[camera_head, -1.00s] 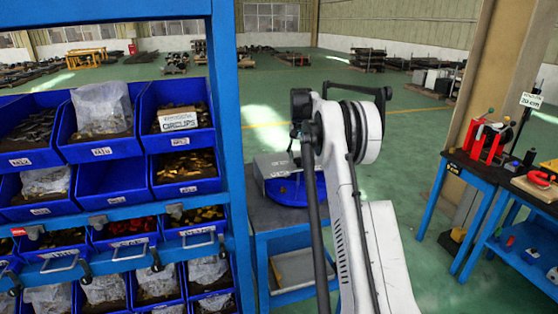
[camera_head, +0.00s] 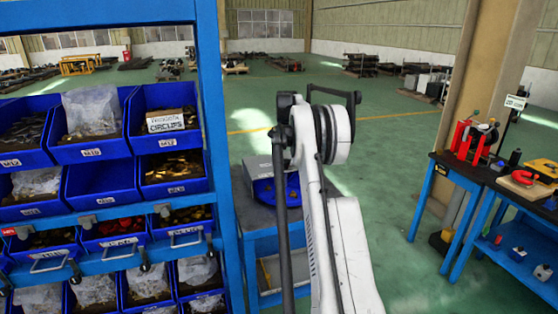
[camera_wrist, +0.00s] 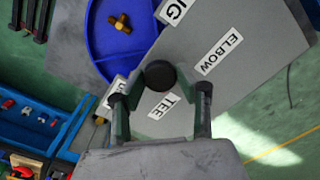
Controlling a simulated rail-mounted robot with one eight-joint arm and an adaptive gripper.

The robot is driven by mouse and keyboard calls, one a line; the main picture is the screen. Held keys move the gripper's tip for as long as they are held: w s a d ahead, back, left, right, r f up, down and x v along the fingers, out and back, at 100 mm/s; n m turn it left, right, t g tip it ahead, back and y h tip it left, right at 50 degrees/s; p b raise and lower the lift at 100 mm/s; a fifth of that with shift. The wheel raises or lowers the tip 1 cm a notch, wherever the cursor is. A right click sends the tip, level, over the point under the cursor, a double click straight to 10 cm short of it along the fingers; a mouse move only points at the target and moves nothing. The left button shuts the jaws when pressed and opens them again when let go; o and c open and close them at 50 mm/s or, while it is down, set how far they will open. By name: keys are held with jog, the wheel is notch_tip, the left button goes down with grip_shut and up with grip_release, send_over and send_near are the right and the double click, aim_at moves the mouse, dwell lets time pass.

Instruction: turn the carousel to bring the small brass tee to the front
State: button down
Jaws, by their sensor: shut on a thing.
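The carousel is a round blue tray (camera_wrist: 100,45) partly covered by a grey plate (camera_wrist: 270,40). It also shows behind my arm in the head view (camera_head: 264,190). White labels on the plate read "ELBOW" (camera_wrist: 220,55) and "TEE" (camera_wrist: 163,106); others are partly cut off or hidden. A small brass fitting (camera_wrist: 120,23) lies in the uncovered blue part, at the top of the wrist view; its exact shape is hard to tell. My gripper (camera_wrist: 161,92) is at the dark round knob (camera_wrist: 160,75), a finger on each side, shut on it. The head view hides the fingers.
A blue rack of bins (camera_head: 100,225) stands close on the left. The carousel rests on a blue-framed stand (camera_head: 272,240). Blue workbenches (camera_head: 470,178) with tools stand at the right. Green floor is open behind and between them.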

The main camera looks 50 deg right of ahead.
dwell(0.4)
jog(key=c, duration=1.2)
grip_release()
jog(key=shift+c, duration=0.2)
jog(key=shift+r, duration=0.15)
notch_tip(320, 180, up, 12)
